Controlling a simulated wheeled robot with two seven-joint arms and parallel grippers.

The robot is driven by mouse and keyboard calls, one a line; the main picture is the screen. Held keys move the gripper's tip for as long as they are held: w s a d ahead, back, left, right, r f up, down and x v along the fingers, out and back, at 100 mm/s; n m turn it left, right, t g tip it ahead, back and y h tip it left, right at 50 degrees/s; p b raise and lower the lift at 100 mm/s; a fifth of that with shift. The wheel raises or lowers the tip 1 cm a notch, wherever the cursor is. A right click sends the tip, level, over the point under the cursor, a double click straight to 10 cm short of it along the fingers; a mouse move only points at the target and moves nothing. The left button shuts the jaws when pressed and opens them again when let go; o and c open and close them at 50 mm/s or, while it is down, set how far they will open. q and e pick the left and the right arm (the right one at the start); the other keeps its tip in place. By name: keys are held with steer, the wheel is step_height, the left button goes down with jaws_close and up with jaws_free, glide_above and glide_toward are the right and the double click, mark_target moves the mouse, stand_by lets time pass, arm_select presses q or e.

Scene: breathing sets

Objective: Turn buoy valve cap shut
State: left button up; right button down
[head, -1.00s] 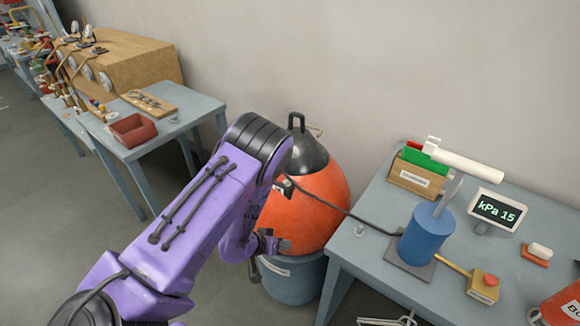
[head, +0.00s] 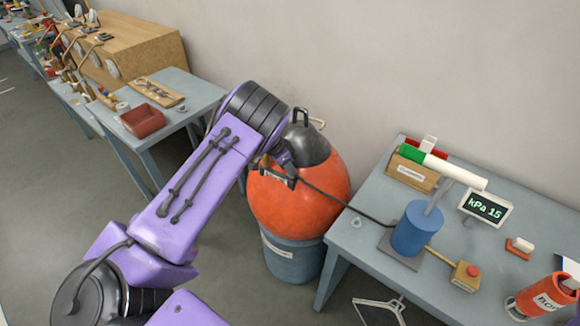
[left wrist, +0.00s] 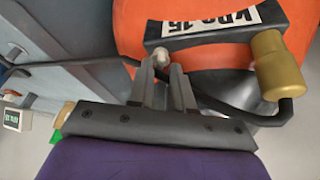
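The orange buoy (head: 298,200) sits upright on a blue-grey drum (head: 292,262), its dark cone top with a loop handle upwards. My left gripper (head: 280,168) is at the buoy's upper front, partly hidden by my arm. In the left wrist view, the left gripper's fingers (left wrist: 162,72) stand close together with a small pale knob (left wrist: 161,56) at their tips. I cannot tell if they grip it. A brass cylinder (left wrist: 278,65) sits to the right on a dark fitting. The orange buoy (left wrist: 135,28) fills the background. My right gripper is not in view.
A dark hose (head: 335,197) runs from the buoy to a blue pump (head: 417,230) on the right bench (head: 350,262). A display (head: 486,207) there reads kPa 15. A left bench (head: 187,92) holds a red tray (head: 142,120).

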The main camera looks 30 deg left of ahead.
arm_select(q)
steer(key=shift+w+d+f, duration=0.15)
steer(key=shift+d+f, duration=0.05)
steer(key=shift+f, duration=0.35)
jaws_close()
